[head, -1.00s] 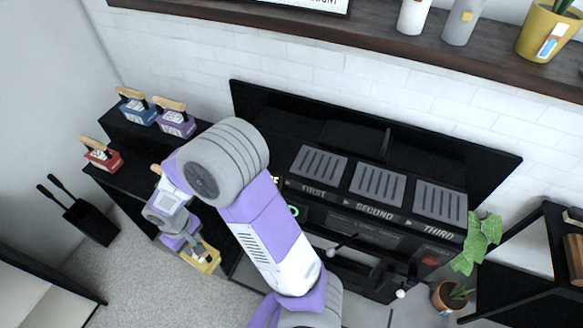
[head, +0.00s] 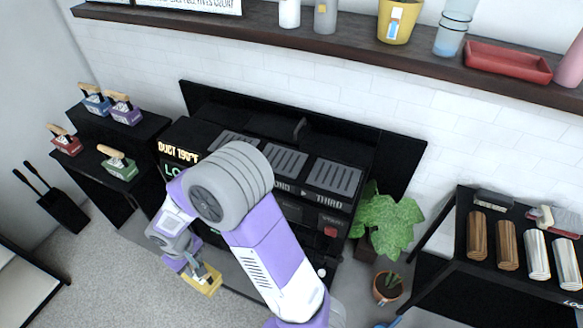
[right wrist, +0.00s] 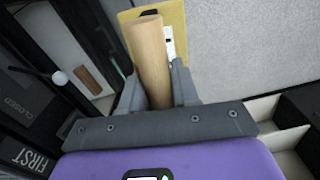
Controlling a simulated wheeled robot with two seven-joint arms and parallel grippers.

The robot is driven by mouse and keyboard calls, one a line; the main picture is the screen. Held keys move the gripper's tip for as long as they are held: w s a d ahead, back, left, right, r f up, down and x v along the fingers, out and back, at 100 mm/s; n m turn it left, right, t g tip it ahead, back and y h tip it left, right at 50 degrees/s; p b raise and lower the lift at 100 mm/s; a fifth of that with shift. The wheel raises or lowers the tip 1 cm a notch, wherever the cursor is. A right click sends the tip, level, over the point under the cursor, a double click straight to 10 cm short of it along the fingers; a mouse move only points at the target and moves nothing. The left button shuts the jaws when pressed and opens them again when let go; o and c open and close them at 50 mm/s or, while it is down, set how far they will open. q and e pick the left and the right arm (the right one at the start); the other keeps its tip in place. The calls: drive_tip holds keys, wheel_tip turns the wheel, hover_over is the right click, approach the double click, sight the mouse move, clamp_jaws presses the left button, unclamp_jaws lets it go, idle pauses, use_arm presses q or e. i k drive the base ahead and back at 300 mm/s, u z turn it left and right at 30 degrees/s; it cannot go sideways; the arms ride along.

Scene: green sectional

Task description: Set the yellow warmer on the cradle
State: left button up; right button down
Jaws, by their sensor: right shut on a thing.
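The yellow warmer (head: 207,284) is a yellow block with a light wooden handle. My right gripper (head: 197,270) is shut on its handle and holds it in front of the black stove's left part. In the right wrist view the handle stands between the fingers (right wrist: 158,88), with the yellow body (right wrist: 178,22) beyond. Three grey slotted plates lie on the stove top: left (head: 234,141), middle (head: 285,160) and right (head: 333,177). Lettering below the right one reads THIRD. I cannot tell which part is the cradle. My left gripper is not in view.
Blue (head: 95,105), purple (head: 125,115), red (head: 66,145) and green (head: 120,168) warmers sit on black stepped shelves at left. A potted plant (head: 388,288) stands right of the stove (head: 170,135). A rack (head: 465,245) holds several logs. A wooden shelf (head: 300,30) runs above.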

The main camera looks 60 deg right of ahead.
sight(282, 159)
drive_tip(key=z, duration=1)
